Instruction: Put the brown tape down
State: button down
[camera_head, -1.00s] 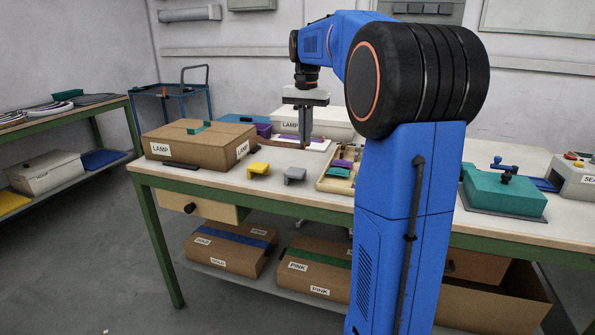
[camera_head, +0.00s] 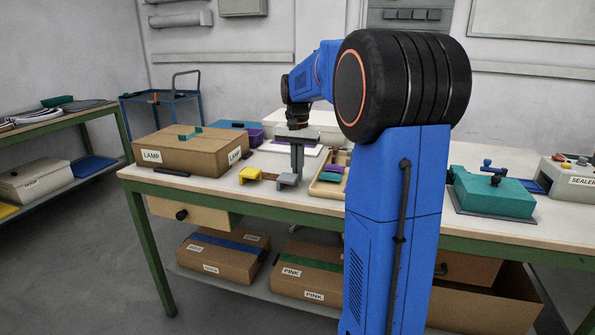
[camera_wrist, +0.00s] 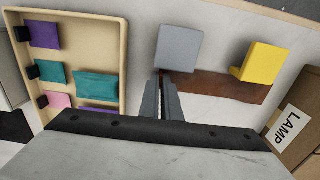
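The brown tape (camera_wrist: 215,86) is a flat strip in the wrist view. One end is at my fingertips, and it runs right, low beside the grey block (camera_wrist: 178,48) and partly behind the yellow block (camera_wrist: 261,62). My gripper (camera_wrist: 161,76) points down with its fingers nearly together on the tape's end. In the head view my gripper (camera_head: 297,176) is low over the table, close to the grey block (camera_head: 287,182) and right of the yellow block (camera_head: 249,174).
A cardboard LAMP box (camera_head: 185,153) stands at left on the table (camera_head: 215,186). A shallow tray (camera_wrist: 123,40) with purple, teal and pink pieces is beside my gripper. A teal machine (camera_head: 493,193) and a sealer (camera_head: 570,176) stand at right.

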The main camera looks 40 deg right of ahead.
jog(key=c, duration=2)
grip_release()
jog(key=shift+f, duration=0.1)
notch_tip(320, 180, up, 12)
jog(key=s+a+f+n+t, duration=0.1)
jog(key=s+a+f+n, duration=0.2)
jog(key=s+a, duration=0.45)
jog(key=s+a+f+n+t, duration=0.1)
jog(key=s+a+f+n, duration=0.15)
jog(key=s+a, duration=0.5)
jog(key=s+a+f+n+t, duration=0.1)
jog(key=s+a+f+n, duration=0.1)
jog(key=s+f, duration=0.5)
jog(key=s+a+f+n+t, duration=0.1)
jog(key=s+a+f+n, duration=0.2)
jog(key=s+f, duration=0.4)
jog(key=shift+s+a+t, duration=0.4)
jog(key=shift+s+a, duration=0.2)
jog(key=shift+s, duration=0.1)
